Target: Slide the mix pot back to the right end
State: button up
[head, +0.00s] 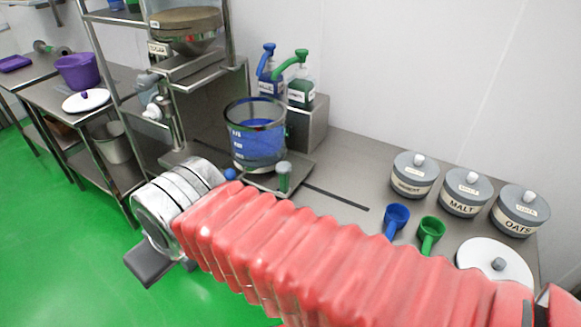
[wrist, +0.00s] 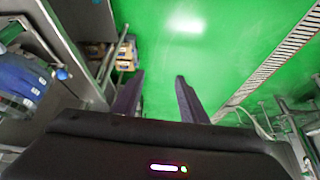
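The mix pot (head: 256,140) is a clear, dark-rimmed vessel with blue contents. It stands upright on a flat metal carriage (head: 262,182) on the steel counter, under the hopper stand at the left. A capped post (head: 284,176) rises at the carriage's right side, and a blue knob (head: 230,174) shows at its front left. A dark slot (head: 337,197) runs right from the carriage. The pot also shows at the left of the wrist view (wrist: 22,82). My gripper (wrist: 160,78) has its fingers apart, with nothing between them; it hangs off the counter's front, over green floor.
Two pump bottles (head: 300,92) stand on a box behind the pot. Lidded canisters (head: 463,194), a blue scoop (head: 397,217), a green scoop (head: 431,231) and a white lid (head: 494,262) lie at the right. The counter around the slot looks clear.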

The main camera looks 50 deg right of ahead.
jog(key=w+a+f+m+t, duration=0.1)
jog(key=w+a+m+t, duration=0.1)
jog(key=w, duration=0.7)
jog(key=w+d+f+m+t+h, duration=0.2)
jog(key=w+d+f+m, duration=0.15)
jog(key=w+d, duration=0.3)
jog(key=w+d+f+m+t+h, duration=0.1)
jog(key=w+d+f+m+h, duration=0.25)
jog(key=w+d, duration=0.3)
jog(key=s+d+f+m+g+h, duration=0.1)
jog(key=s+d+f+m+h, duration=0.15)
jog(key=d, duration=0.35)
jog(key=s+d+f+m+g+h, duration=0.2)
jog(key=d+m+h, duration=0.1)
jog(key=d, duration=0.4)
jog(key=s+d+m+g+h, duration=0.1)
jog(key=s+d+g+h, duration=0.2)
jog(key=s, duration=0.3)
jog(key=s+d+f+m+g+h, duration=0.1)
jog(key=s+d+g+h, duration=0.2)
jog(key=s, duration=0.3)
jog(key=shift+d+h, duration=0.35)
jog(key=shift+h, duration=0.25)
send_over(291, 184)
